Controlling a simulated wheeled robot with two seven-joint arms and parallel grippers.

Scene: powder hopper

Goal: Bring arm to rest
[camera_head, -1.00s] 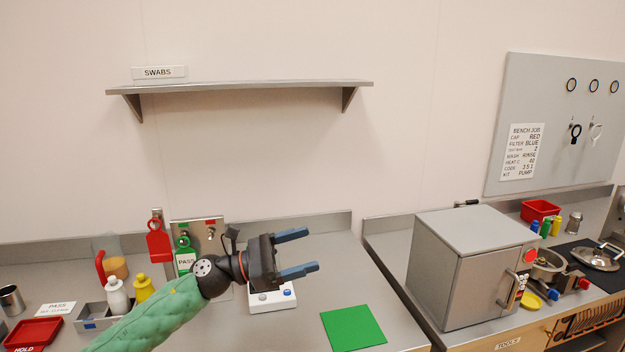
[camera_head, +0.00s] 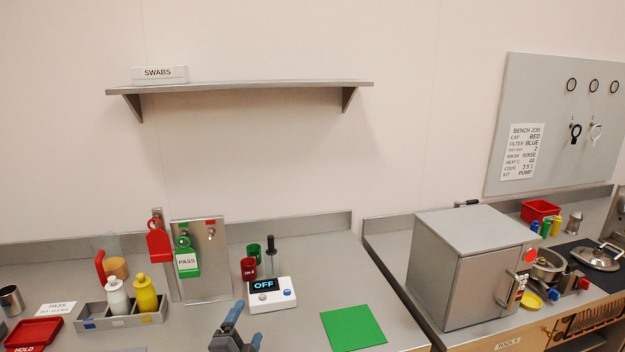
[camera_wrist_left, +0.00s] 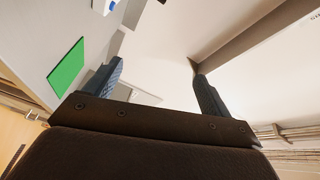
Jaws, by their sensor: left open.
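My left gripper (camera_head: 238,330) is at the bottom edge of the head view, in front of the bench, with its blue fingers pointing up. In the left wrist view its two fingers (camera_wrist_left: 155,85) stand wide apart with nothing between them. The sleeved forearm is out of the head view. My right gripper is not in either view.
A white device reading OFF (camera_head: 272,293) stands behind the gripper, with a green mat (camera_head: 353,328) to its right. A grey caddy (camera_head: 120,320) with bottles is at left. A metal cabinet (camera_head: 450,275) stands at right.

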